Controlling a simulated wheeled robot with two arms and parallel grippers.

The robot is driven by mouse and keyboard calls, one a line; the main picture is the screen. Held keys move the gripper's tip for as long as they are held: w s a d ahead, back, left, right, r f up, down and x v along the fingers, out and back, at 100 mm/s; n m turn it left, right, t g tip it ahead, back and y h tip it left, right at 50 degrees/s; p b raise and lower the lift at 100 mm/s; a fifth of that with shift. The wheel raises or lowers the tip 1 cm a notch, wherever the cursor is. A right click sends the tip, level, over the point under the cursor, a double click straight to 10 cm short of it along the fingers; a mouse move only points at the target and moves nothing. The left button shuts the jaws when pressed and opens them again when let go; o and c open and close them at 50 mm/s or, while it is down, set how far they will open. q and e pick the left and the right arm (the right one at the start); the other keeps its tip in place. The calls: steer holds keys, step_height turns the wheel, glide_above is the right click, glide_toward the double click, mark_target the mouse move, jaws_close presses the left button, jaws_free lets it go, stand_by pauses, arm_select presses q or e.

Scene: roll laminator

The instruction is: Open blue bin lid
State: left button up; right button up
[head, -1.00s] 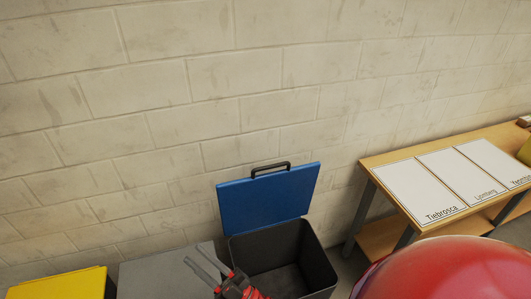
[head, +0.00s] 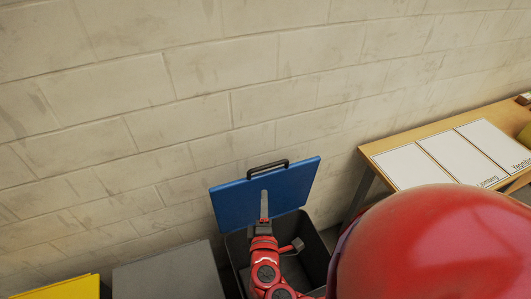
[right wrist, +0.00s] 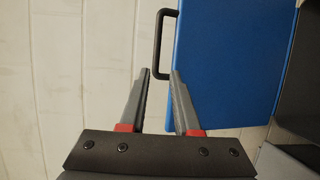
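The blue bin lid (head: 285,188) stands raised at the back of the dark bin (head: 318,262), leaning near the wall, with the bin's mouth uncovered. A black handle (head: 268,168) sits on its top edge. My right gripper (head: 264,194) is in front of the lid, below the handle. I cannot tell whether a finger touches the lid. My left gripper is not in view.
A grey-lidded bin (head: 170,275) and a yellow-lidded bin (head: 60,288) stand left of the open bin. A wooden table (head: 385,150) with white sheets is at right. A block wall (head: 200,90) runs close behind. A large red rounded shape blocks the lower right.

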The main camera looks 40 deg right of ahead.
mark_target(267, 167)
steer(key=p+x, duration=0.1)
steer(key=x, duration=0.4)
steer(key=p+x, duration=0.1)
steer(key=x, duration=0.4)
steer(key=p+x, duration=0.1)
steer(key=x, duration=0.4)
steer(key=shift+w+d+r+p, duration=0.1)
steer(key=shift+d+r+p, duration=0.2)
steer(key=shift+d, duration=0.25)
steer(key=shift+w+d+f, duration=0.25)
steer(key=shift+w+d, duration=0.15)
steer(key=shift+w, duration=0.15)
jaws_close()
